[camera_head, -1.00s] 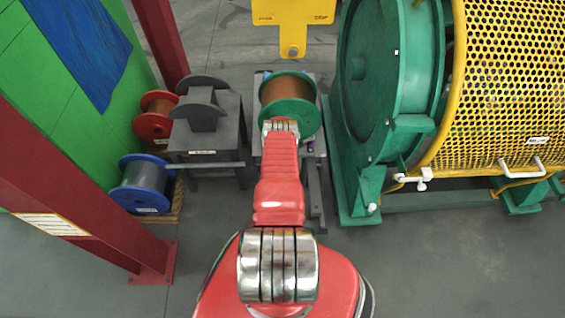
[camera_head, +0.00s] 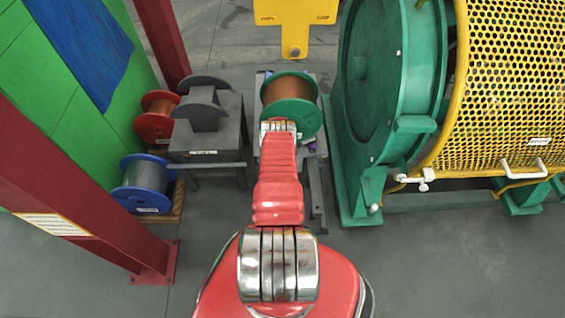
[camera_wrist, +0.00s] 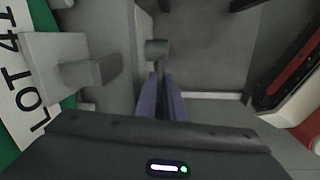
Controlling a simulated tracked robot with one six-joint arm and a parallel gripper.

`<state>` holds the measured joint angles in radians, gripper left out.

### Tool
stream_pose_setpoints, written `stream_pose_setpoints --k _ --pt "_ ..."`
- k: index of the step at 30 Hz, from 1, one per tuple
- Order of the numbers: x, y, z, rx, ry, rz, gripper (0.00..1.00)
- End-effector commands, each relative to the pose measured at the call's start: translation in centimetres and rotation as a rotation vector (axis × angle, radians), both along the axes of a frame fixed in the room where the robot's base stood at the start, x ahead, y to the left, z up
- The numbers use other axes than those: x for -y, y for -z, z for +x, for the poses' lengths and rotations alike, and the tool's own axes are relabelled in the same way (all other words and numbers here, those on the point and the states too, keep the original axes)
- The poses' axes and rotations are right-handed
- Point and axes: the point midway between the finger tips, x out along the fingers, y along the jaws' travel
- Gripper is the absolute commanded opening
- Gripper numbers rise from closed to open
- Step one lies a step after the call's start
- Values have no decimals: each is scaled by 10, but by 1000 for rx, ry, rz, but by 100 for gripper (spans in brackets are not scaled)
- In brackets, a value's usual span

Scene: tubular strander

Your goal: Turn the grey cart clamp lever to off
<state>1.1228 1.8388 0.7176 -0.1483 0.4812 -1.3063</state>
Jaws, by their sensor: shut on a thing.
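The grey cart (camera_head: 312,180) stands straight ahead, carrying a spool (camera_head: 288,90) of copper-coloured wire with a green flange. In the wrist view, the grey clamp lever (camera_wrist: 157,47) shows as a dark round end with a thin stem running down between purple fingers. My gripper (camera_wrist: 166,88) is shut on this lever, beside the cart's light grey surface. The lower part of the lever is hidden by the fingers and the gripper body.
A large green machine (camera_head: 375,90) with a yellow perforated guard (camera_head: 515,80) stands close on the right. A grey stand (camera_head: 205,140) and red and blue spools (camera_head: 145,178) are at left. A yellow hanging part (camera_head: 294,30) is behind. A grey block (camera_wrist: 92,70) juts near the fingers.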

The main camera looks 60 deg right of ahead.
Motion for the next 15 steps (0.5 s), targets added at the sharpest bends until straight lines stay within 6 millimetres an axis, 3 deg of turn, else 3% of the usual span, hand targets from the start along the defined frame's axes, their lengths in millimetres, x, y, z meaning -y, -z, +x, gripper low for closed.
stream_pose_setpoints --k 15 --pt "-3 4 -4 -74 1 -42 0"
